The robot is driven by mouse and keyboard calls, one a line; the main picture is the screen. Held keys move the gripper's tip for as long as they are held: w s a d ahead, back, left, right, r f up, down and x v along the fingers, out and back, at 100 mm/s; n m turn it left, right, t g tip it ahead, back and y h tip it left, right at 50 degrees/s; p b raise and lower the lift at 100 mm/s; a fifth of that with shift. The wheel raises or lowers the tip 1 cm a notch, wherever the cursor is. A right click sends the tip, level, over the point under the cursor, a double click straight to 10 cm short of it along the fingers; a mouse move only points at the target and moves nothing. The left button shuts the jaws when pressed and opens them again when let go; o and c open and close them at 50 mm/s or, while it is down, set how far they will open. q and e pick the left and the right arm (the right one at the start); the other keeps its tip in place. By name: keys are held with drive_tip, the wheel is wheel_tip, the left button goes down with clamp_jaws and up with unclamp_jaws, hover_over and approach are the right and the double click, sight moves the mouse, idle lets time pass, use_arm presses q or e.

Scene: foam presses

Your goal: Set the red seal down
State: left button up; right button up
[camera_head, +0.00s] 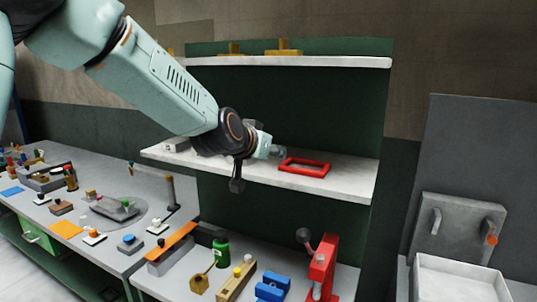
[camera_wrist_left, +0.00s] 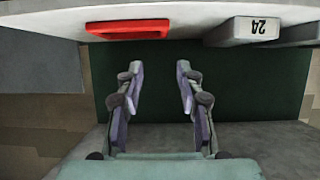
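The red seal (camera_head: 303,174) is a flat rectangular ring with an open middle. It lies on the white middle shelf (camera_head: 350,184) in the head view. In the left wrist view the red seal (camera_wrist_left: 127,30) shows edge-on as a red bar at the upper left, against the shelf. My left gripper (camera_head: 279,152) is just left of the seal in the head view. In the left wrist view my left gripper (camera_wrist_left: 157,72) has its two fingers spread, with nothing between them and a visible gap to the seal. My right gripper is in neither view.
A grey block marked 24 (camera_wrist_left: 248,31) is on the same shelf; a grey block (camera_head: 175,144) shows at its left end. An upper shelf (camera_head: 330,62) is above. Below, a bench holds a red press (camera_head: 322,268), a green bottle (camera_head: 221,250) and several small parts.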

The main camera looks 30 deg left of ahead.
use_arm(q)
drive_tip(key=s+d+f+g, duration=0.2)
drive_tip(key=s+f, duration=0.2)
drive_tip(key=f, duration=0.6)
drive_tip(key=s+d+f+g, duration=0.15)
drive_tip(key=s+f, duration=0.35)
drive_tip(key=f, duration=0.5)
drive_tip(key=s+d+f+g, duration=0.1)
drive_tip(key=s+f+g, duration=0.25)
drive_tip(key=f, duration=0.65)
drive_tip(key=s+d+f+g, duration=0.1)
drive_tip(key=s+f, duration=0.3)
drive_tip(key=s, duration=0.7)
drive_tip(key=s+d+f+g, duration=0.1)
drive_tip(key=s+f+g, duration=0.2)
drive_tip(key=s, duration=0.8)
drive_tip(key=s+d+f+g, duration=0.2)
drive_tip(key=s+f, duration=0.5)
drive_tip(key=s, duration=0.4)
drive_tip(key=shift+w+a, duration=0.1)
drive_tip(key=shift+w, duration=0.05)
drive_tip(key=shift+w, duration=0.25)
